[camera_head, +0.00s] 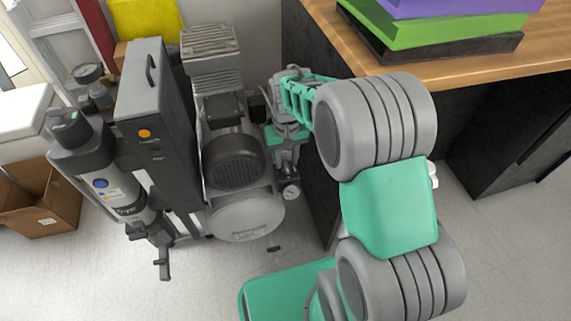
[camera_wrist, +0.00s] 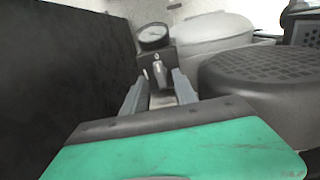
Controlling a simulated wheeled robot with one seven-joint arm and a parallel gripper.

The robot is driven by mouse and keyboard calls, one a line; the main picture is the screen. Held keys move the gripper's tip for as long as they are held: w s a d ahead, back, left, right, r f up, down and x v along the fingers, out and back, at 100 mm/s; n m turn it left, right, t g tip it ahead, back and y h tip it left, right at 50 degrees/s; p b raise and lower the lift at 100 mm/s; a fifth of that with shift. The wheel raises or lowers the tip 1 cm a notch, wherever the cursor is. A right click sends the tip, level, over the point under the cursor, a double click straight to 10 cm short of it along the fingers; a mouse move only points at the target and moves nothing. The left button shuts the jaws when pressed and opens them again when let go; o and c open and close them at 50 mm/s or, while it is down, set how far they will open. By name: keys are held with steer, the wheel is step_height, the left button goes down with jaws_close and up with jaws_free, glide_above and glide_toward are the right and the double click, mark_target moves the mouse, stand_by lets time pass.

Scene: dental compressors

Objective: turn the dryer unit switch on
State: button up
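The dryer unit (camera_head: 118,195) is a dark grey upright cylinder with a pale label, at the left in the head view. Beside it stands a tall grey housing (camera_head: 146,110) with an orange round mark on its front; I cannot tell which part is the dryer switch. My gripper (camera_wrist: 158,86) reaches down on the right side of the compressor, away from the dryer cylinder. Its two fingers are apart. A small dark grey box with a light lever-like part (camera_wrist: 158,70) shows beyond and between the fingertips; contact cannot be told. In the head view, the fingertips are hard to make out.
The compressor has a round motor cover (camera_head: 234,160) and a light tank (camera_head: 245,216). A pressure gauge (camera_wrist: 153,36) is just past the small box. A dark cabinet side (camera_wrist: 65,75) is close on the left in the wrist view. A wooden counter (camera_head: 470,65) is at the right.

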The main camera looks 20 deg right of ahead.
steer(key=shift+f, duration=0.95)
jaws_close()
